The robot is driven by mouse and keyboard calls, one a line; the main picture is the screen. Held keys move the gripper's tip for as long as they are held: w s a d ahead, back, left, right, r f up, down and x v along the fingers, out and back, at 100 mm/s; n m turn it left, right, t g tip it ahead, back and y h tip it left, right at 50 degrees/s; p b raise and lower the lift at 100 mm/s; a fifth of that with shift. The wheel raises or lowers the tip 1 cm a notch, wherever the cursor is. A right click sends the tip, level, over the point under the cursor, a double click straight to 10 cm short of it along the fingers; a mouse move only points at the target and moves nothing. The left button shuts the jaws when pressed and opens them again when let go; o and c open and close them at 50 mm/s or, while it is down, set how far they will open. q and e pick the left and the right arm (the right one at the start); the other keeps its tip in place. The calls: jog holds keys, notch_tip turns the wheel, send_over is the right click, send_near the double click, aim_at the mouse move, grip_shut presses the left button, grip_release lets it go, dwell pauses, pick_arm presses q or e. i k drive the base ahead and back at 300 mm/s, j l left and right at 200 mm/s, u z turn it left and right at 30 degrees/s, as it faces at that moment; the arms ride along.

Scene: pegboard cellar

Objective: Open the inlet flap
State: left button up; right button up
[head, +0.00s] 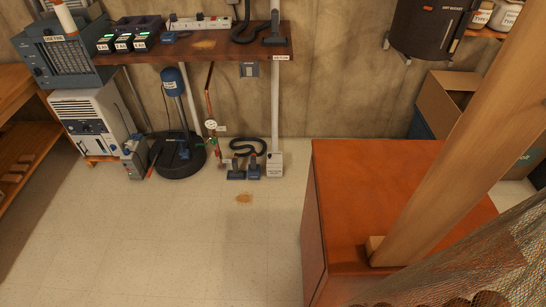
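A small grey wall plate (249,69), which looks like the inlet flap, is on the concrete wall just below the shelf. It is small in the head view, and I cannot tell whether its cover is open or shut. A pale vertical pipe (275,105) runs down the wall to its right. Neither of my grippers shows in the head view.
A wooden shelf (215,45) with chargers and a power strip overhangs the plate. Below stand a sump pump basin (178,158), a dehumidifier (98,118) and black hoses (248,152). An orange-brown cabinet (370,165) and a slanting timber (470,130) block the right.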

aim_at(272, 157)
jog(key=i+j+z, duration=0.1)
jog(key=j, duration=0.25)
jog(key=i+j+z, duration=0.15)
jog(key=j, duration=0.2)
jog(key=i+j+z, duration=0.1)
jog(key=j, duration=0.25)
jog(key=i+j+z, duration=0.15)
jog(key=j, duration=0.25)
